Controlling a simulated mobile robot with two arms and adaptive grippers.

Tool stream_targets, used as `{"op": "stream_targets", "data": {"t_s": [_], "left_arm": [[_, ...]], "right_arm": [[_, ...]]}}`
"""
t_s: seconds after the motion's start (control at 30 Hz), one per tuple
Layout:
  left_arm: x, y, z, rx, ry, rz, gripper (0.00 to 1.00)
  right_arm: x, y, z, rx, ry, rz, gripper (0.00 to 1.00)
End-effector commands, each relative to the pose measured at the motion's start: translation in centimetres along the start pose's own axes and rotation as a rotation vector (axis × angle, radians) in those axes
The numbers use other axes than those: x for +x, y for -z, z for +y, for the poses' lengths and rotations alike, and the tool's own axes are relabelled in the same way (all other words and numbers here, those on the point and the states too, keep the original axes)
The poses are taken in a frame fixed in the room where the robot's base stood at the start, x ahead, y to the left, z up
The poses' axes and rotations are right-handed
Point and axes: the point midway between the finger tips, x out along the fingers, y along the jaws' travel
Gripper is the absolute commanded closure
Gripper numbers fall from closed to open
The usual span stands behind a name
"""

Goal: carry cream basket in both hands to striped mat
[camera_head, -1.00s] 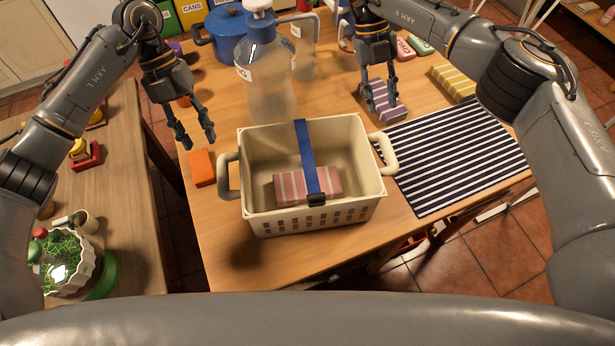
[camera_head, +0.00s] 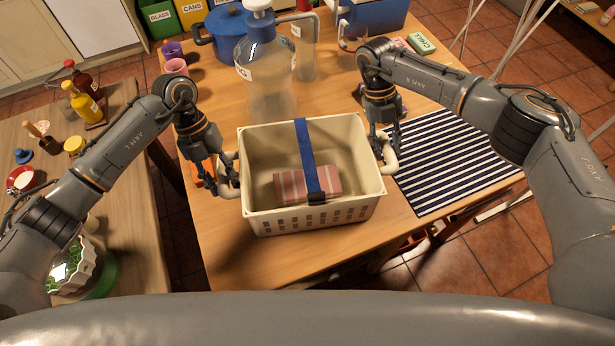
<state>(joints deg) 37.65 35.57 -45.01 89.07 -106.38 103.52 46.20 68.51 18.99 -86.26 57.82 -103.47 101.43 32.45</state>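The cream basket (camera_head: 265,222) stands upright on the wooden table. A blue strap (camera_head: 304,150) crosses it, and a pink striped block (camera_head: 290,187) lies inside. The striped mat (camera_head: 450,160), dark blue and white, lies flat just right of the basket. My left gripper (camera_head: 224,185) is at the basket's left handle, with its fingers around or beside it. My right gripper (camera_head: 385,150) is at the right handle (camera_head: 389,160), fingers pointing down. Whether either gripper has closed on its handle is too small to tell.
A large clear bottle (camera_head: 266,75) stands behind the basket, with a blue pot (camera_head: 225,35) further back. An orange block (camera_head: 205,170) is partly hidden behind my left gripper. Green and pink blocks (camera_head: 421,43) lie beyond the mat. The mat's visible surface is bare.

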Motion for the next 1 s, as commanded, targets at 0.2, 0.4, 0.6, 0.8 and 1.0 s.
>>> {"op": "stream_targets", "data": {"t_s": [0.2, 0.4, 0.6, 0.8, 1.0], "left_arm": [[0.67, 0.01, -0.02, 0.0, 0.001, 0.0, 0.63], [0.66, 0.01, 0.0, 0.0, 0.0, 0.0, 0.65], [0.64, 0.01, 0.01, 0.0, 0.0, 0.0, 1.0], [0.62, 0.0, 0.02, -0.001, 0.0, 0.0, 1.0], [0.4, 0.06, -0.04, 0.0, 0.001, -0.001, 1.0]], "right_arm": [[0.68, 0.0, -0.01, 0.0, 0.0, -0.001, 0.68], [0.66, 0.0, -0.01, 0.0, 0.0, -0.001, 0.7], [0.64, 0.0, -0.02, 0.0, 0.0, -0.001, 1.0], [0.62, 0.0, -0.02, 0.0, 0.0, -0.001, 1.0], [0.38, 0.05, -0.06, 0.0, 0.0, -0.001, 1.0]]}}
